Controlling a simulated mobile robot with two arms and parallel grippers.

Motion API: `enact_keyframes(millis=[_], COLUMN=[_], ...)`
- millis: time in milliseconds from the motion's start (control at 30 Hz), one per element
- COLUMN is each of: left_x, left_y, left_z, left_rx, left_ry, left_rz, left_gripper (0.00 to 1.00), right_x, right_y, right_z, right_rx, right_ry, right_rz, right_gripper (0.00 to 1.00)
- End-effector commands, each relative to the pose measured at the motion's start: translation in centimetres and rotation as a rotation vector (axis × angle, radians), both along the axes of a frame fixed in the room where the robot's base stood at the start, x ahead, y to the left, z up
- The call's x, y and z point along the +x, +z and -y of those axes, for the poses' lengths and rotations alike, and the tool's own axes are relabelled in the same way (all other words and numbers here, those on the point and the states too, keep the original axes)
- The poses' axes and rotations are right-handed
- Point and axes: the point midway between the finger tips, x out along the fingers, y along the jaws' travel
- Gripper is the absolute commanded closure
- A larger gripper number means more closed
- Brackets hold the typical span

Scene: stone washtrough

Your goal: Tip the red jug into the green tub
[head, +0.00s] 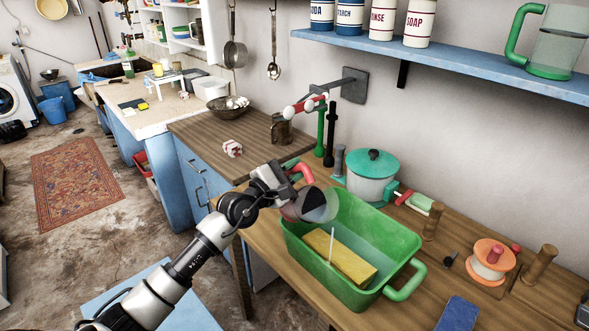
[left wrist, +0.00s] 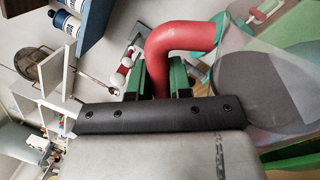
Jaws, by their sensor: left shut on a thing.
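The red jug has a see-through grey body (head: 317,205) and a red handle, which shows large in the left wrist view (left wrist: 185,45). My left gripper (head: 291,176) is shut on this handle. The jug is tilted well over, above the back left end of the green tub (head: 300,249). A dark grey area shows inside the jug in the left wrist view; I cannot tell if it is contents. No stream from the jug is visible. A yellow block (head: 340,257) and a thin white stick (head: 332,240) are in the tub. My right gripper is out of view.
A teal-lidded pot (head: 372,175) stands behind the tub. A green-handled jug (head: 556,45) stands on the blue shelf (head: 450,62).

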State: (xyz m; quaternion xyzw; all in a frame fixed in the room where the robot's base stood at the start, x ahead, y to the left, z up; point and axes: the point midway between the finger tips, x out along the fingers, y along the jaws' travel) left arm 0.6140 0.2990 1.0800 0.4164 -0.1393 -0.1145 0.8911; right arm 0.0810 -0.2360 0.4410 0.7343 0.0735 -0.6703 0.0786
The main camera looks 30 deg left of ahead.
Motion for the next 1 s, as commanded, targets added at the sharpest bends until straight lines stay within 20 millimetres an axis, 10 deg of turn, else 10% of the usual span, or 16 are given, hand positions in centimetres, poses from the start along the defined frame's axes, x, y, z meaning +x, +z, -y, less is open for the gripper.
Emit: enact_keyframes(millis=[1000], left_x=[-0.7], left_y=[0.2], left_z=[1.5], left_rx=[0.152], left_ry=[0.0], left_rz=[0.076], left_gripper=[1.0], right_x=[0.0], right_y=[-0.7], right_z=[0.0], right_rx=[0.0], right_ry=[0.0], right_rz=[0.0], right_gripper=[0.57])
